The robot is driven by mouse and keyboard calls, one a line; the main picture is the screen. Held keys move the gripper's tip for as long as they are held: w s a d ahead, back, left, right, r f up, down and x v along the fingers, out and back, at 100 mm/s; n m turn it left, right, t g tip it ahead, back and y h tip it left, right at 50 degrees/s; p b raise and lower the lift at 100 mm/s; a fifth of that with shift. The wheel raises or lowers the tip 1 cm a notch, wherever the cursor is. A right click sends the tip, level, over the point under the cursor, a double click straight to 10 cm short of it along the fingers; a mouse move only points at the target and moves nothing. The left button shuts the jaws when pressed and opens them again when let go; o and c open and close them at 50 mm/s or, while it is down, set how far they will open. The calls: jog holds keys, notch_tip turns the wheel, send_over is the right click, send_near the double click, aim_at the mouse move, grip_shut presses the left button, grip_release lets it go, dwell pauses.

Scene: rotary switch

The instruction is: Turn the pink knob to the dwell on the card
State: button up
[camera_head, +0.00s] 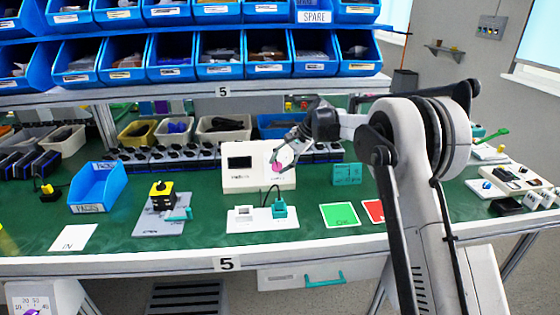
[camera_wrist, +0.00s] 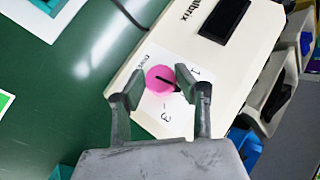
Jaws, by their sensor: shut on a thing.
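The pink knob (camera_wrist: 157,78) is on the front of a cream box (camera_wrist: 133,73), on a white dial plate. The plate carries printed marks, including a "1" and a "3". A black pointer line on the knob runs toward the right in the wrist view. The knob also shows in the head view (camera_head: 277,168), small beside my gripper. My gripper (camera_wrist: 156,88) is shut on the knob, with one finger on each side of it. A teal card (camera_head: 347,174) stands right of the box; its writing is too small to read surely.
A white base with a teal plug (camera_head: 279,209) and cable stands in front of the box. A green card (camera_head: 339,214) and a red card (camera_head: 373,210) lie to its right. Blue bins (camera_head: 167,56) fill the shelves above.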

aim_at(278, 163)
jog(key=n+h, duration=0.1)
jog(key=n+h+p, duration=0.1)
jog(key=n+h, duration=0.1)
jog(key=shift+a+r+g+p, duration=0.2)
jog(key=shift+a+g+p, duration=0.1)
jog(key=shift+g+p, duration=0.1)
jog(key=shift+a+n+h+p, duration=0.1)
jog(key=shift+n+h+p, duration=0.4)
jog(key=shift+n+h, duration=1)
jog(key=shift+f+h, duration=0.1)
jog(key=shift+h, duration=0.2)
jog(key=o, duration=1.2)
jog(key=shift+c, duration=0.2)
notch_tip(278, 163, up, 12)
jog(key=shift+w, duration=0.4)
jog(key=shift+d, duration=0.2)
